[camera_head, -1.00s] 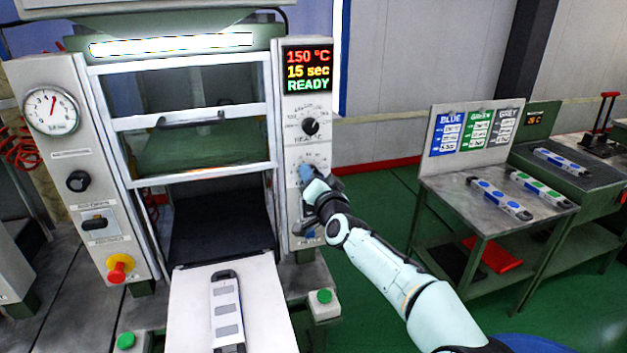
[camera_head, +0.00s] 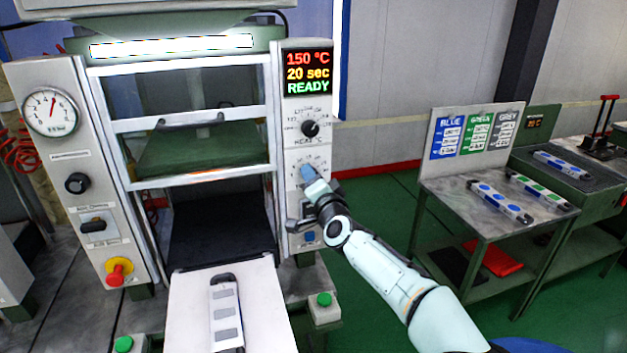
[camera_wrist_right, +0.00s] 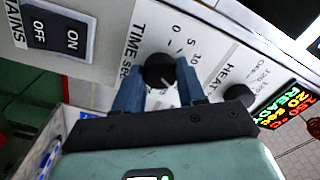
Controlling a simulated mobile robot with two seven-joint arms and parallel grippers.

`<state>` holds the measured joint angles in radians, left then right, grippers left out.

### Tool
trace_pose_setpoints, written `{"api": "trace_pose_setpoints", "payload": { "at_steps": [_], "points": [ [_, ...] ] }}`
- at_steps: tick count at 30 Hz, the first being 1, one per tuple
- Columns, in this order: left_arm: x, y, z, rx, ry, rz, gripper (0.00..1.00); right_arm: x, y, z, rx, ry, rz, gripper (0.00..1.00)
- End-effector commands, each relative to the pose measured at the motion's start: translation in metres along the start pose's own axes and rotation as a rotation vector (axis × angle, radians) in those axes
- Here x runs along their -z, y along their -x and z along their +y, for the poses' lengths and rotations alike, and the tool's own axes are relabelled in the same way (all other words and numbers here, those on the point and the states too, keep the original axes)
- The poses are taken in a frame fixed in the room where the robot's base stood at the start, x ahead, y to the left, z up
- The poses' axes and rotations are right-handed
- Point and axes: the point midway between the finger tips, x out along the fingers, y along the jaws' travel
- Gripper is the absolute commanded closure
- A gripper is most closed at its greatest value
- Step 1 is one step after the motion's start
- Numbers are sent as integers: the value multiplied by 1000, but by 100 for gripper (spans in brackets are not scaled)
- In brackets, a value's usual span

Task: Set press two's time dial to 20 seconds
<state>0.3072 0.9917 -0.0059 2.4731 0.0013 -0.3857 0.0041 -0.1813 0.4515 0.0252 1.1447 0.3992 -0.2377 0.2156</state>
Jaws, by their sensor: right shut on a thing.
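The press (camera_head: 180,95) stands in front of me with its control panel on the right side. Its display (camera_head: 307,73) reads 150 °C, 20 sec, READY. My right gripper (camera_head: 308,174) is at the time dial on that panel and covers it in the head view. In the right wrist view the black time dial (camera_wrist_right: 158,72) sits between the two blue fingers of my gripper (camera_wrist_right: 157,92), which are shut on it. The scale marks 0, 5 and 10 show around it. My left gripper is not in view.
The heat dial (camera_head: 310,128) is just above the time dial. A grey-patterned mould (camera_head: 226,315) lies on the white tray (camera_head: 187,320) before the open press. A side table (camera_head: 450,190) with blue and green moulds stands at right.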

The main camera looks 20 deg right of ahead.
Motion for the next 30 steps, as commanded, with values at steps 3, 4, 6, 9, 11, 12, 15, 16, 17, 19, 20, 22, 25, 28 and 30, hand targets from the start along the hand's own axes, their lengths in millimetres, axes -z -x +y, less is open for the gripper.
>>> {"api": "trace_pose_setpoints", "payload": {
  "at_steps": [3, 4, 6, 9, 11, 12, 15, 16, 17, 19, 20, 22, 25, 28, 30],
  "points": [
    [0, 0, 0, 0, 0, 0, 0, 0, 0, -1, 1, 1, 1, 47],
    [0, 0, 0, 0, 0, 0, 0, 0, 0, -1, 1, 1, 1, 37],
    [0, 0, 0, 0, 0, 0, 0, 0, 0, -1, 1, 1, 1, 35],
    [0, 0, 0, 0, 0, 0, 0, 0, 0, 0, 1, 1, 1, 35],
    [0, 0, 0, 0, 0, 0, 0, 0, 0, 0, 1, 1, 0, 35],
    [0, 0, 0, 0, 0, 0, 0, 0, 0, 0, 1, 1, 0, 35],
    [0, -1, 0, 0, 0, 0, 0, 0, 2, 0, 0, 1, 0, 35],
    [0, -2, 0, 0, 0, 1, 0, 0, 4, 0, 1, 1, 0, 35],
    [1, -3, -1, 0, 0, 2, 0, 0, 6, 0, 1, 1, 1, 35],
    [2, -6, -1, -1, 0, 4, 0, 0, 14, 0, 1, 1, 1, 35],
    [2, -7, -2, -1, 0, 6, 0, 0, 18, 0, 1, 1, 1, 35],
    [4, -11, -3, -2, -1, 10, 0, 0, 30, 1, 2, 1, 0, 35],
    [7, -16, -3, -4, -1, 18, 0, 0, 50, 0, 2, 1, 0, 35],
    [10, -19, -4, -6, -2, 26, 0, 0, 72, 0, 2, 1, 1, 35],
    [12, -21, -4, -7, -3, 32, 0, 0, 86, 0, 2, 1, 1, 35]
  ]
}}
